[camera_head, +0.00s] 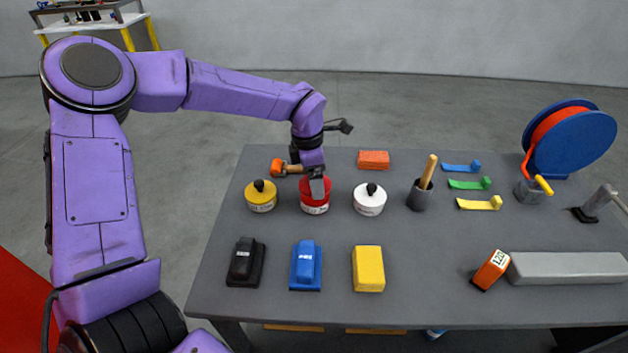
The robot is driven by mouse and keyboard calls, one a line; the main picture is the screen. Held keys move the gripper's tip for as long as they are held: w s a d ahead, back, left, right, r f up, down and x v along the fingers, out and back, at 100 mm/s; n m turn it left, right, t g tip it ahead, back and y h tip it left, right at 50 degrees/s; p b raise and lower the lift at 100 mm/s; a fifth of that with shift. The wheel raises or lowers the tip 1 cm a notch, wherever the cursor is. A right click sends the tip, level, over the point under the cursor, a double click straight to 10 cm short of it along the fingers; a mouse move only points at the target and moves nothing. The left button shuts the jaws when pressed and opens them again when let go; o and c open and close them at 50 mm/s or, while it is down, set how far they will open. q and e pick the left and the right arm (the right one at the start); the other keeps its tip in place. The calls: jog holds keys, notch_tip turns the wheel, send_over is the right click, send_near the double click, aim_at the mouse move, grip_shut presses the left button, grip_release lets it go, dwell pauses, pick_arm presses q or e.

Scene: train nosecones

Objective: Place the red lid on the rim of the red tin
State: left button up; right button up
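The red tin (315,209) stands on the grey table in the row of tins, between the yellow and the white one. A pale label shows on its front. My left gripper (318,190) points down right over the red tin, and its fingers cover the middle of the tin's top. Red shows around and behind the fingers, but I cannot make out the red lid apart from the tin. Any knob there is hidden, so I cannot tell whether the fingers are closed on it. My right gripper is not in view.
A yellow tin (261,201) and a white tin (369,203), both with black knobs, stand close on either side. An orange roller (279,166) lies just behind. Black, blue and yellow blocks sit in front. A dark cup (418,199) with a wooden handle stands at right.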

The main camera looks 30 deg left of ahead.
pick_arm(q)
notch_tip(320, 180, down, 3)
jog(key=shift+r, duration=0.1)
jog(key=shift+d, duration=0.1)
jog(key=o, duration=0.8)
jog(key=shift+f, duration=0.2)
jog(key=shift+o, duration=0.2)
jog(key=shift+r, duration=0.4)
notch_tip(320, 180, up, 12)
jog(key=s+a+b, duration=0.1)
jog(key=shift+f, duration=0.15)
